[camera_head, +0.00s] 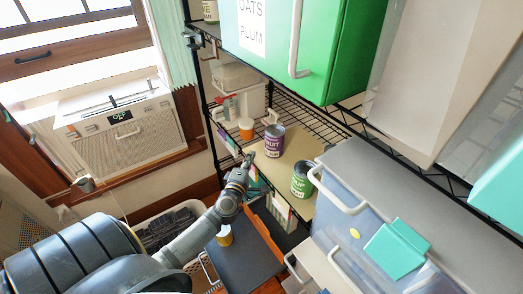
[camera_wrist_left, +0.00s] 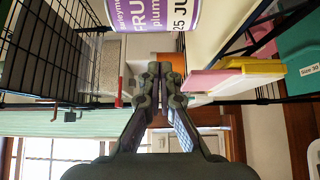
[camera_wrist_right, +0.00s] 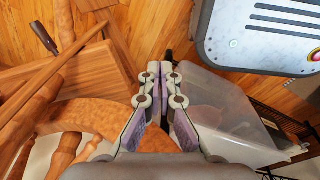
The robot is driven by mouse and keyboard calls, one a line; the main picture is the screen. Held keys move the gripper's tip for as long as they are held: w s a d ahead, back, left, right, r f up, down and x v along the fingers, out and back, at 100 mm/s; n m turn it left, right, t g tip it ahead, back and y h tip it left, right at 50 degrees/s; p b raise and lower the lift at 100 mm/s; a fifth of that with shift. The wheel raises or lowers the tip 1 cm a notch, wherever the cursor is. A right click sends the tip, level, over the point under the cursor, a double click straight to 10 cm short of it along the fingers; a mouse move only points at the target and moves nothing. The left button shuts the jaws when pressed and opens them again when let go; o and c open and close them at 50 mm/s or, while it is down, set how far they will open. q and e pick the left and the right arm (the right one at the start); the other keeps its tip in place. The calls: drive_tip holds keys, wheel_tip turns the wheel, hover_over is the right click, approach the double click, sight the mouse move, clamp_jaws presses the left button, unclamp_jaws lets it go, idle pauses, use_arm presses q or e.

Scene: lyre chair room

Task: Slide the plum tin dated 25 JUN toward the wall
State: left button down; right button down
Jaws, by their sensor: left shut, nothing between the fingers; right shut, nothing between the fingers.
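The plum tin (camera_head: 273,141) has a purple label and stands upright on a cream board (camera_head: 274,170) on the wire shelf. Its label fills the top of the left wrist view (camera_wrist_left: 152,14) and reads "FRU", "plum" and "25 JU", cut off at the frame edge. My left gripper (camera_head: 247,160) is shut and empty, just in front of and a little left of the tin. In the left wrist view its fingertips (camera_wrist_left: 160,68) show a gap to the label. My right gripper (camera_wrist_right: 160,68) is shut and empty, away from the shelf.
A green-labelled tin (camera_head: 302,180) stands on the board, nearer and to the right. An orange cup (camera_head: 246,129) and a white container (camera_head: 245,101) stand left of and behind the plum tin.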

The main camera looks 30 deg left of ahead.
sight(269, 148)
use_arm(q)
drive_tip(key=w, duration=0.1)
drive_tip(key=w+d, duration=0.1)
drive_tip(key=w, duration=0.1)
drive_tip(key=shift+w+r, duration=0.15)
drive_tip(key=shift+w, duration=0.15)
drive_tip(key=shift+w+d, duration=0.35)
drive_tip(key=shift+w, duration=0.2)
drive_tip(key=shift+s, duration=0.1)
drive_tip(key=w, duration=0.1)
drive_tip(key=w+d, duration=0.1)
drive_tip(key=w, duration=0.1)
drive_tip(key=shift+w+d+p, duration=0.1)
drive_tip(key=shift+d+p, duration=0.2)
drive_tip(key=shift+p, duration=0.1)
drive_tip(key=shift+s+a, duration=0.1)
drive_tip(key=shift+s, duration=0.1)
